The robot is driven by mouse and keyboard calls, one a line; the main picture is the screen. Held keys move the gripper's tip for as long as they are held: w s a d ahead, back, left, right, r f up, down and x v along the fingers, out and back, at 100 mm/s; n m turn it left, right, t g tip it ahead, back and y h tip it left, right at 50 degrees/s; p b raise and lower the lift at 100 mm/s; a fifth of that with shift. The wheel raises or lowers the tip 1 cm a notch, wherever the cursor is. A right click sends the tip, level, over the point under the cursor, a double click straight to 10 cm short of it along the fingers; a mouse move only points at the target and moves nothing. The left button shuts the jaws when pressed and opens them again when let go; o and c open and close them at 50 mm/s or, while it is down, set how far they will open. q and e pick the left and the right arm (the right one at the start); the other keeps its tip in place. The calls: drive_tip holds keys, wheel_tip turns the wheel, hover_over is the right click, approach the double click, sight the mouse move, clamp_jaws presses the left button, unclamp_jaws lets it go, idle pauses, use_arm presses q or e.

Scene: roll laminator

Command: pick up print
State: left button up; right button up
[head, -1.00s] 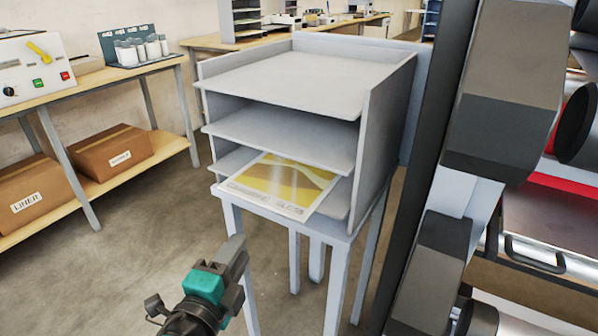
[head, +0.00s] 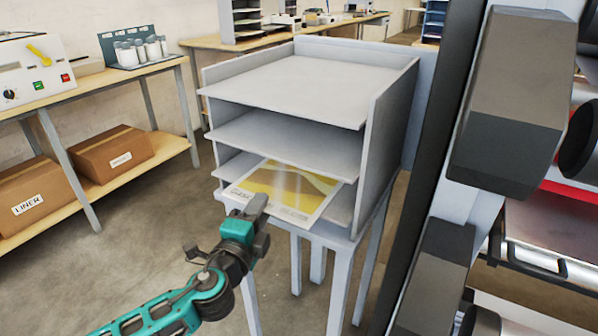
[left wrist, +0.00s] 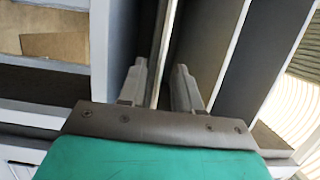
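The print (head: 287,190), a sheet with yellow bands and a white border, lies on the lowest shelf of the grey rack (head: 290,85). Its front edge sticks out over the shelf front. My left gripper (head: 254,209) is at the front left edge of the print and hides part of that edge. In the left wrist view, its two fingers (left wrist: 158,88) stand apart. A thin edge-on strip runs between them; I cannot tell whether it is the print or a shelf edge. No grip on it shows. My right gripper is not in view.
The rack's upper shelves stand over the print, with a side wall at right. A bench (head: 120,80) with a control box and bottles stands at left, cartons (head: 103,157) below. A machine with rollers (head: 545,215) is at right. Floor is clear front left.

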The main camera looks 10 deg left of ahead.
use_arm(q)
drive_tip(key=shift+w+d, duration=0.1)
drive_tip(key=shift+w, duration=1)
clamp_jaws()
